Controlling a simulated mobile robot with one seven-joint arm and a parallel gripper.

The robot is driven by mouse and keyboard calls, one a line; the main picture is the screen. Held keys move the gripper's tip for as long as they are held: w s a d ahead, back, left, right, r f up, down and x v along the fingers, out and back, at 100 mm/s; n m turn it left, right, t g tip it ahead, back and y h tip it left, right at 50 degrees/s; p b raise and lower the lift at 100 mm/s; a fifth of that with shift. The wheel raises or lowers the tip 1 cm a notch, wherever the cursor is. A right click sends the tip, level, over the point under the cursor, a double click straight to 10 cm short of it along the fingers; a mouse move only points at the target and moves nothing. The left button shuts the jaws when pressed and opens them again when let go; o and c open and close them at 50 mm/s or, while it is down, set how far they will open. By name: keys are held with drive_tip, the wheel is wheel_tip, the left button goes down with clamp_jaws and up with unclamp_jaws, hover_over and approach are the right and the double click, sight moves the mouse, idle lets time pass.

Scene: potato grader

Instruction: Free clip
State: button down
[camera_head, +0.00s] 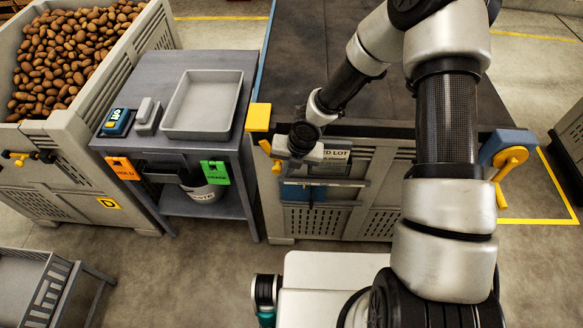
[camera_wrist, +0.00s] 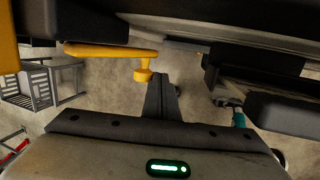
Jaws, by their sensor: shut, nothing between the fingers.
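An orange clip-like tag (camera_head: 122,168) and a green one (camera_head: 215,172) hang on the front edge of the grey side table. My gripper (camera_head: 288,150) is at the bin's upper left front, beside a yellow lever (camera_head: 271,158). In the wrist view, my gripper (camera_wrist: 158,80) is shut and empty, with its tips close to the lever's yellow knob (camera_wrist: 143,76). I cannot tell whether they touch. Which piece is the clip is unclear.
The side table (camera_head: 150,75) holds a grey tray (camera_head: 203,104) and a blue-yellow device (camera_head: 117,122). A bin of potatoes (camera_head: 25,135) stands at left. Another yellow handle (camera_head: 509,162) is at the bin's right end. Floor in front is partly clear.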

drive_tip(key=shift+a+f+b, duration=0.3)
drive_tip(key=shift+a+f, duration=0.35)
drive_tip(key=shift+a, duration=0.3)
idle(1.3)
